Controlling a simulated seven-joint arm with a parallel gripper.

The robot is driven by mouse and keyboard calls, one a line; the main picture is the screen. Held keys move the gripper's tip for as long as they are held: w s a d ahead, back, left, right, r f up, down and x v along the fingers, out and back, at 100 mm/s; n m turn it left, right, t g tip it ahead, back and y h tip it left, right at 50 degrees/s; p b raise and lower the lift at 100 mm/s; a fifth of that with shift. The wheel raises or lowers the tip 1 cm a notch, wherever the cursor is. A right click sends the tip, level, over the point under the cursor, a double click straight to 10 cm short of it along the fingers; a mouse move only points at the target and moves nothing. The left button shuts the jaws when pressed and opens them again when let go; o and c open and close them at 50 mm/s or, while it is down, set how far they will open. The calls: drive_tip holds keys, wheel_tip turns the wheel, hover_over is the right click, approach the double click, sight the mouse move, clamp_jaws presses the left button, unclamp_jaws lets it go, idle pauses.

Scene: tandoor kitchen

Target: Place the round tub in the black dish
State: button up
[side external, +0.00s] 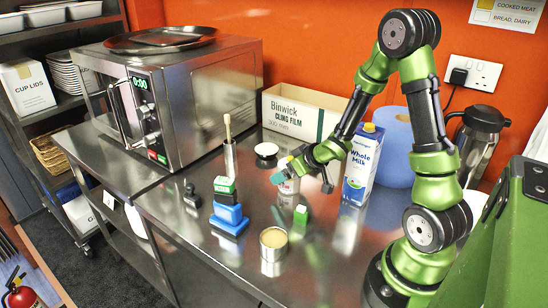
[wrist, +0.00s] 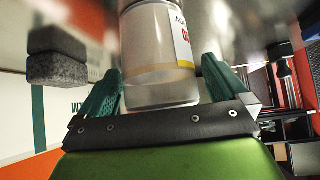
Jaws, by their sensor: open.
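A round, pale tub with a white label and a red mark (wrist: 160,45) stands between the two teal fingers of my gripper (wrist: 160,78) in the wrist view. The fingers are apart, one on each side of it; I cannot tell if either touches. In the side view my gripper (side external: 283,172) is low over the steel counter, and the tub (side external: 289,186) is partly hidden behind it. A dark, shallow round dish (side external: 164,36) lies on top of the steel oven; it is the only black dish I can make out.
A milk carton (side external: 363,163) stands just right of my gripper, and a cling film box (side external: 300,112) behind it.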

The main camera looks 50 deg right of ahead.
drive_tip(key=c, duration=1.3)
drive_tip(key=shift+r, duration=4.95)
drive_tip(key=shift+w+a+f, duration=0.1)
drive_tip(key=shift+a+f, duration=0.05)
drive_tip(key=shift+f, duration=0.05)
drive_tip(key=shift+n+y, duration=0.6)
drive_tip(key=shift+n, duration=0.2)
drive_tip(key=shift+w+d+f, duration=1.2)
drive_tip(key=shift+w+d, duration=0.5)
drive_tip(key=shift+w, duration=0.95)
drive_tip(key=shift+w+d+f, duration=1.25)
drive_tip(key=shift+w+d, duration=0.5)
drive_tip(key=shift+w, duration=0.85)
drive_tip(key=shift+w+d+f, duration=1.2)
drive_tip(key=shift+w+d, duration=0.5)
drive_tip(key=shift+w, duration=0.95)
